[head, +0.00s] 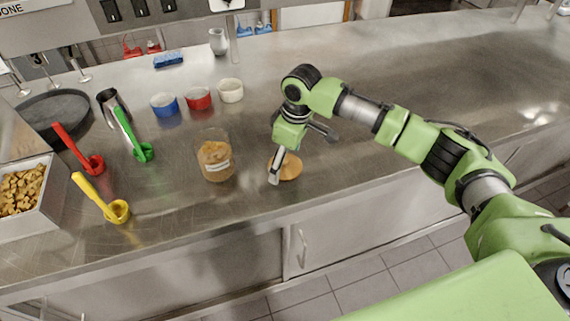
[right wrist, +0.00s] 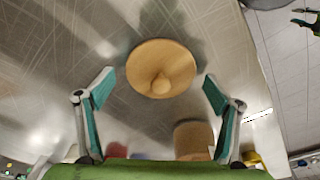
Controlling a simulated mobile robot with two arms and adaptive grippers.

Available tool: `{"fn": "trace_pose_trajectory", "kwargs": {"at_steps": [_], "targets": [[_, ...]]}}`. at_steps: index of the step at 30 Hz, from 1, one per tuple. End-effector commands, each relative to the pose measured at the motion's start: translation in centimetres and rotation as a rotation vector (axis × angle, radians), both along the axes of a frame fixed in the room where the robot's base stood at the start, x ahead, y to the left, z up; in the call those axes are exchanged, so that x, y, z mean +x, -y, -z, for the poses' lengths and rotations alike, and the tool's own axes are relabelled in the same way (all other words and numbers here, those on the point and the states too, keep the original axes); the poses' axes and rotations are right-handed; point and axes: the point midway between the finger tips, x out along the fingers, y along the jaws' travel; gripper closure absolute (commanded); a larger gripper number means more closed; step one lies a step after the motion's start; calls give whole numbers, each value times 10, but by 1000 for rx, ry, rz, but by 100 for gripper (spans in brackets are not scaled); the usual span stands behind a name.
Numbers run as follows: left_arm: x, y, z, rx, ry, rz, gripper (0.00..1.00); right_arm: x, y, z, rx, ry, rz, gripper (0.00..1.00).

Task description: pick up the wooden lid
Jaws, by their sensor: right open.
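The wooden lid (head: 291,168) is a round, light-brown disc lying on the steel counter near its front edge. In the right wrist view the lid (right wrist: 176,62) shows whole, with a round knob at its middle. My right gripper (head: 275,180) is above the lid and hides part of it in the head view. In the right wrist view its two fingers (right wrist: 157,84) are wide apart, one on each side of the lid, with nothing between them touching it. My left gripper is not in view.
A glass jar (head: 215,158) with brown contents stands left of the lid. Blue (head: 164,104), red (head: 198,98) and white (head: 230,90) cups stand behind. Red, green and yellow scoops (head: 117,211) lie further left. The counter right of the lid is clear.

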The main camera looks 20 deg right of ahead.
Motion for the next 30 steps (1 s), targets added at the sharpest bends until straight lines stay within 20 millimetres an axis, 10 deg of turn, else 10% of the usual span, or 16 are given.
{"fn": "trace_pose_trajectory", "kwargs": {"at_steps": [4,9,30], "targets": [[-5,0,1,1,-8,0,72,0,0,0,0,0,0,16],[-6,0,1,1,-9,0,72,0,0,0,0,0,0,54],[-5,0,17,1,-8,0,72,-6,-3,-39,3,2,-3,57]]}}
